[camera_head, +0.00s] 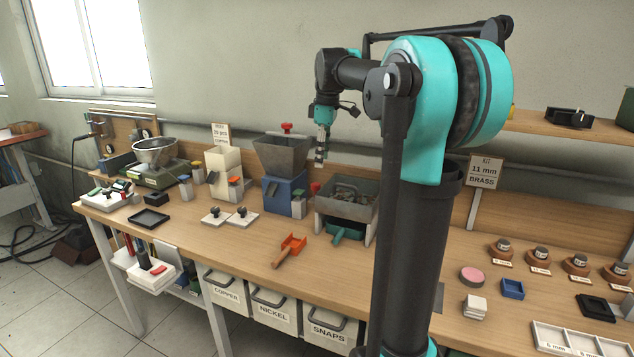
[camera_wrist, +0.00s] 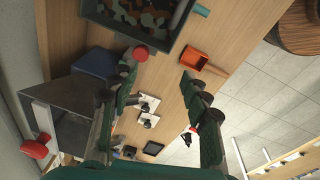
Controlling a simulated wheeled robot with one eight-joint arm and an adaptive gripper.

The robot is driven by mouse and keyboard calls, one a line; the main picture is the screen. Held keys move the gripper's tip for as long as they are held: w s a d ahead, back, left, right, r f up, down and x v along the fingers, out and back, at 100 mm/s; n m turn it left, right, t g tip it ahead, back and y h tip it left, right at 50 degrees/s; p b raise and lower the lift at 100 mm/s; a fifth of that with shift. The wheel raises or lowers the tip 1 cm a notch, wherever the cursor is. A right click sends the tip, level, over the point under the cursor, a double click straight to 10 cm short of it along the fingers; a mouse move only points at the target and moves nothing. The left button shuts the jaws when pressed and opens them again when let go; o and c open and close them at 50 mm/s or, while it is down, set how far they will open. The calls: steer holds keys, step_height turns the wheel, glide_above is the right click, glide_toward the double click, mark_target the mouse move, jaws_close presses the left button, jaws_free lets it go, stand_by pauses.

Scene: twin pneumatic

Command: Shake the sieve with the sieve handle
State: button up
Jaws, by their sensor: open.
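The sieve (camera_head: 341,208) is a grey open box on legs with dark and brown small pieces inside. It also shows at the top of the wrist view (camera_wrist: 177,28). A red knob (camera_head: 315,187), seemingly the sieve handle, is at its left side; it also shows in the wrist view (camera_wrist: 140,53). My gripper (camera_head: 320,158) is above the bench, between the hopper and the sieve, higher than the red knob. In the wrist view my gripper (camera_wrist: 158,88) has its fingers wide apart with nothing between them. The red knob lies beyond the fingertips, nearer the left finger.
A grey hopper (camera_head: 283,155) on a blue base (camera_head: 278,196) stands just left of the sieve. A teal bin (camera_head: 346,233) is under the sieve. An orange scoop (camera_head: 291,246) lies in front. My arm hides bench right of the sieve.

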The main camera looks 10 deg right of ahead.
mark_target(316, 184)
steer(key=d+r+m+t+y, duration=0.2)
steer(key=d+r+m+y, duration=0.1)
steer(key=d+r+m, duration=0.15)
steer(key=x, duration=1.6)
steer(key=shift+w+d+f, duration=0.1)
steer(key=shift+w+f, duration=0.15)
steer(key=shift+f, duration=0.15)
jaws_close()
